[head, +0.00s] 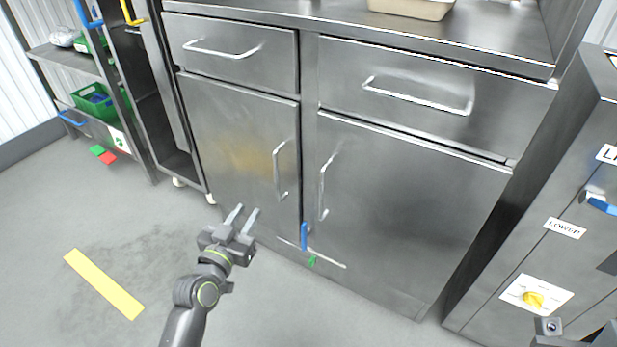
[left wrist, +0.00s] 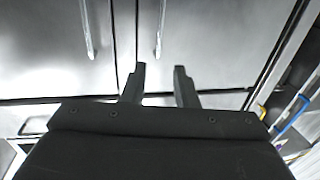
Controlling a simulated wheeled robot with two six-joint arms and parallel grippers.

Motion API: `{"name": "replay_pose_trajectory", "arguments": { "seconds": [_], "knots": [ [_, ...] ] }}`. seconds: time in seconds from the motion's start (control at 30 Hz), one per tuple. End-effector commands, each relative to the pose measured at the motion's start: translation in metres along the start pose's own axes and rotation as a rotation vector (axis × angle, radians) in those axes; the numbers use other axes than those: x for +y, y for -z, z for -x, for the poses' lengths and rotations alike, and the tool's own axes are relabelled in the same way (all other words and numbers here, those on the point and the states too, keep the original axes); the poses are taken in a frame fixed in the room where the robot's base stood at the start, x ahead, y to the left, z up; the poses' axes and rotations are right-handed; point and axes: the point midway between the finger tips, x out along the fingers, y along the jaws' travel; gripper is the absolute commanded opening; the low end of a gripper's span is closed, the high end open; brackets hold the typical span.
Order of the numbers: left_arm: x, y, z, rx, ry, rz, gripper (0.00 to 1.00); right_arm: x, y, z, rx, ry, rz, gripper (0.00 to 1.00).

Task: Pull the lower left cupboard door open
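The lower left cupboard door (head: 222,135) is a steel panel under the left drawer and looks shut. Its upright bar handle (head: 277,170) is near the door's right edge. My left gripper (head: 246,212) is in front of the door's lower part, below and left of the handle and apart from it. Its two fingers are spread with nothing between them. In the left wrist view my left gripper (left wrist: 160,80) also shows open, with two upright bar handles beyond the fingertips. A dark part of my right arm shows at the lower right corner of the head view; its fingers are unclear.
The lower right door (head: 410,210) beside it looks shut, with its own handle (head: 323,185). Both drawers (head: 235,58) above look shut. A shelf rack (head: 125,90) stands left, a labelled grey cabinet (head: 530,265) right. The floor before the left door is clear, apart from yellow tape (head: 103,284).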

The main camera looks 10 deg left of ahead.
Motion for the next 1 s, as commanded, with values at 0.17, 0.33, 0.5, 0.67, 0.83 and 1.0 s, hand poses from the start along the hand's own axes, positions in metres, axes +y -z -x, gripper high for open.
{"name": "replay_pose_trajectory", "arguments": {
  "seconds": [0.17,0.33,0.5,0.67,0.83,1.0],
  "knots": [
    [0.0,0.003,-0.014,0.006,-0.001,-0.001,0.27,0.0,0.003,-0.002,0.008,0.001,0.002,0.0],
    [0.001,0.003,-0.043,0.006,-0.002,-0.001,0.27,0.0,0.002,-0.002,0.005,0.003,0.002,0.0],
    [0.001,0.002,-0.077,0.004,-0.002,-0.002,0.27,0.0,0.002,-0.001,0.005,0.001,0.001,0.0],
    [0.0,0.002,-0.107,0.005,-0.001,-0.002,0.27,0.0,0.002,0.002,0.009,-0.004,-0.002,0.0],
    [0.0,0.001,-0.138,0.003,-0.001,-0.001,0.27,0.0,0.002,0.006,0.015,-0.01,-0.008,0.0],
    [0.0,0.001,-0.16,0.003,-0.001,-0.001,0.27,0.001,0.002,0.009,0.022,-0.019,-0.015,0.0]
  ]
}}
